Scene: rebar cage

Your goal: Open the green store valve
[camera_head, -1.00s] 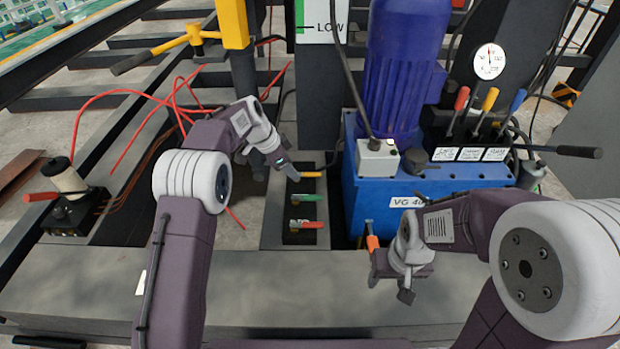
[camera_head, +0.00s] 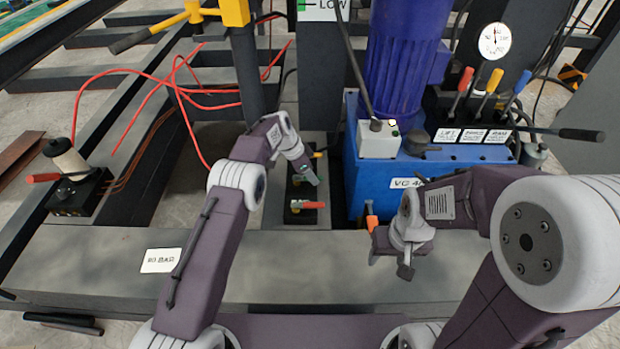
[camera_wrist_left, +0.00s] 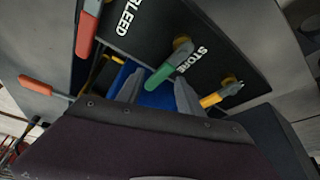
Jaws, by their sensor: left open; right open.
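The green store valve handle (camera_wrist_left: 170,68) shows in the left wrist view on a dark panel beside the word STORE. It slants down toward the gap between my left gripper's fingers (camera_wrist_left: 158,88); the fingers are apart, and I cannot tell whether they touch it. In the head view my left gripper (camera_head: 306,174) is over the valve panel and largely hides the green handle. My right gripper (camera_head: 390,258) is open and empty, in front of the blue power unit (camera_head: 362,185).
The red bleed handle (camera_wrist_left: 87,32) and a yellow handle (camera_wrist_left: 220,94) flank the green one. The red handle also shows in the head view (camera_head: 308,205). A hand pump (camera_head: 72,180) stands at left. Coloured levers (camera_head: 488,90) top the blue unit.

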